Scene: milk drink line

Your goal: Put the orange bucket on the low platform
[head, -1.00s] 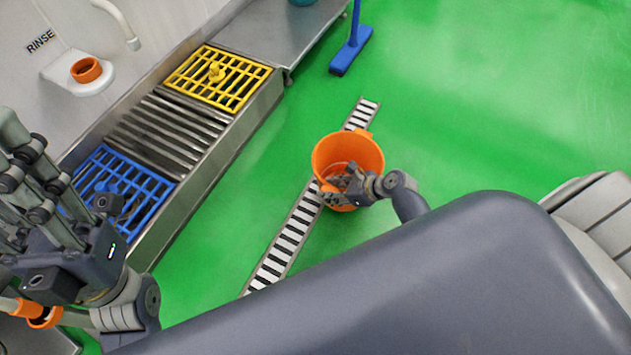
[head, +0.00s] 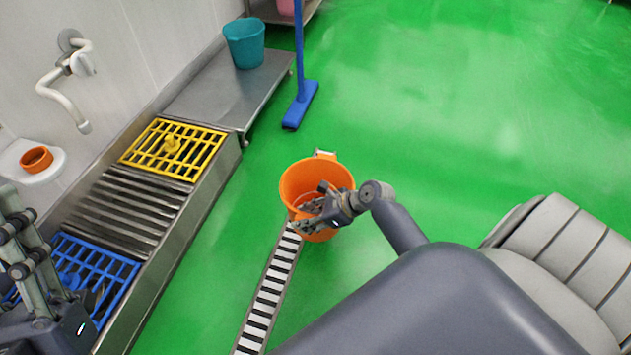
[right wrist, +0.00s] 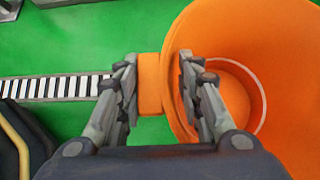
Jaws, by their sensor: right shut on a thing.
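The orange bucket (head: 298,180) is over the floor drain in the head view, with its open top facing up. My right gripper (head: 306,217) is shut on its near-left rim. In the right wrist view, the bucket (right wrist: 285,50) fills the right side, and an orange tab at its rim sits between the fingers (right wrist: 155,95). I cannot tell whether the bucket's base touches the floor. A low steel platform (head: 205,95) lies along the wall at upper left, with a teal bucket (head: 245,45) on it.
A steel trough with a yellow grate (head: 195,160) and a blue grate (head: 110,268) adjoins the platform's near end. A blue floor squeegee (head: 300,105) stands beside the platform. The slotted floor drain (head: 265,300) runs below the bucket. Green floor (head: 430,110) is clear at right.

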